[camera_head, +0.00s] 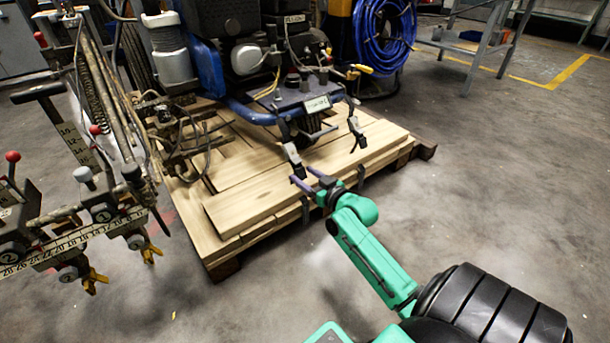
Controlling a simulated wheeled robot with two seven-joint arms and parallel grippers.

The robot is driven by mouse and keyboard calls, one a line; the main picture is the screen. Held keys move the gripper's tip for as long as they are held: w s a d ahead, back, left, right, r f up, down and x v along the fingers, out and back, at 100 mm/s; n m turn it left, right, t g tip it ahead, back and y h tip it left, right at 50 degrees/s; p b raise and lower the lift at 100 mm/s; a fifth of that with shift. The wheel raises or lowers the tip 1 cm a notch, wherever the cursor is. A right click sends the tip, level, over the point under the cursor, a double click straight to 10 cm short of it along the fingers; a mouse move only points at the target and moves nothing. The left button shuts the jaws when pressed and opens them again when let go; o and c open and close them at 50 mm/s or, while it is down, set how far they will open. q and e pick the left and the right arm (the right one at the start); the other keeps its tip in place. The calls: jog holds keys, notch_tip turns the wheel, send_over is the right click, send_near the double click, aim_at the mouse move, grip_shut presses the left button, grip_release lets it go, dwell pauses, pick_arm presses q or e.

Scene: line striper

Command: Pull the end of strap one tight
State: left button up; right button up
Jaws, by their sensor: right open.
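Two black straps with buckles come down from the blue machine's front. The left strap (291,153) ends just above the stacked boards, and the right strap (356,132) lies a little further right. I cannot tell which is strap one. Dark strap pieces also show at the boards' front edge, one below my gripper (305,209). My right gripper (305,176), at the end of the green arm, is open at the left strap's lower end. I cannot tell whether that end lies between the fingers or only beside them. My left gripper is out of view.
The line striper (285,92) stands on a wooden pallet with boards (250,200). Its metal arms, ruler bar (45,243) and knobs jut out at left. A blue hose coil (386,35) and a workbench (480,45) stand behind. The floor at right is clear.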

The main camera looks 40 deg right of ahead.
jog(key=shift+c, duration=0.3)
grip_shut()
jog(key=shift+s+a+f+b, duration=0.1)
jog(key=shift+s+f+b, duration=0.5)
jog(key=shift+f, duration=0.6)
jog(key=shift+s+d+f+b, duration=0.1)
jog(key=shift+s+f+b, duration=0.5)
jog(key=shift+f, duration=0.6)
jog(key=shift+s+a+f+b, duration=0.1)
jog(key=shift+s+f+b, duration=0.45)
jog(key=shift+f, duration=0.65)
grip_release()
jog(key=shift+r, duration=0.1)
jog(key=o, duration=0.4)
jog(key=shift+r, duration=0.2)
jog(key=shift+o, duration=0.2)
jog(key=s+r+p, duration=0.1)
jog(key=s+p, duration=0.4)
jog(key=s, duration=0.2)
